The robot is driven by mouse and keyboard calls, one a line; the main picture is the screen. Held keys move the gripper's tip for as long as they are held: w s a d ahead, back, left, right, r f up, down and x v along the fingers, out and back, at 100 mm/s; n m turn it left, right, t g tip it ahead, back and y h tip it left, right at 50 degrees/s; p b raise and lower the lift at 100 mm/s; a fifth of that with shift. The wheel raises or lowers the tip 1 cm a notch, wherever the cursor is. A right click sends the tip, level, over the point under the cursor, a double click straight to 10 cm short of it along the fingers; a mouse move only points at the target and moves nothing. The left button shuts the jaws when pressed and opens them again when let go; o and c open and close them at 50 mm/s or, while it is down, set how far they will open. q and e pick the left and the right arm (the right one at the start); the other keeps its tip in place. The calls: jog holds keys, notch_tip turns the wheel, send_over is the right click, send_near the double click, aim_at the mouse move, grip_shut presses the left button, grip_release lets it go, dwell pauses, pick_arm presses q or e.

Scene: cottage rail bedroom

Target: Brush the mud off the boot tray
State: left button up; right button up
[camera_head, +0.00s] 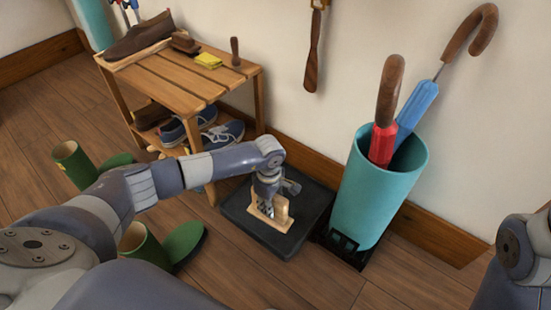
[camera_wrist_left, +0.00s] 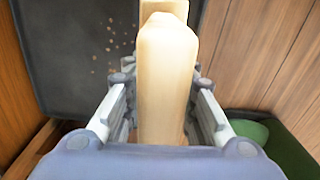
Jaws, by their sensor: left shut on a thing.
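The dark boot tray (camera_head: 312,204) lies on the wooden floor between the bench and the umbrella stand. My left gripper (camera_head: 268,204) reaches down over it, shut on a light wooden brush (camera_head: 284,224). In the left wrist view, the pale brush handle (camera_wrist_left: 165,85) stands between the two fingers. The dark tray (camera_wrist_left: 65,60) lies behind it, with small brown mud crumbs (camera_wrist_left: 110,45) scattered on it. The brush's underside is hidden, so I cannot tell whether it touches the tray. My right gripper is out of view; part of my right arm shows at the right edge.
A teal umbrella stand (camera_head: 375,195) holding umbrellas stands close right of the tray. A slatted wooden bench (camera_head: 165,75) with shoes stands behind left. Green boots (camera_head: 140,245) are on the floor to the left. The wall skirting (camera_head: 300,155) runs behind. Floor in front is clear.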

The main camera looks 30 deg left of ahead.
pick_arm(q)
jog(key=shift+r+p, duration=0.8)
jog(key=shift+r, duration=0.65)
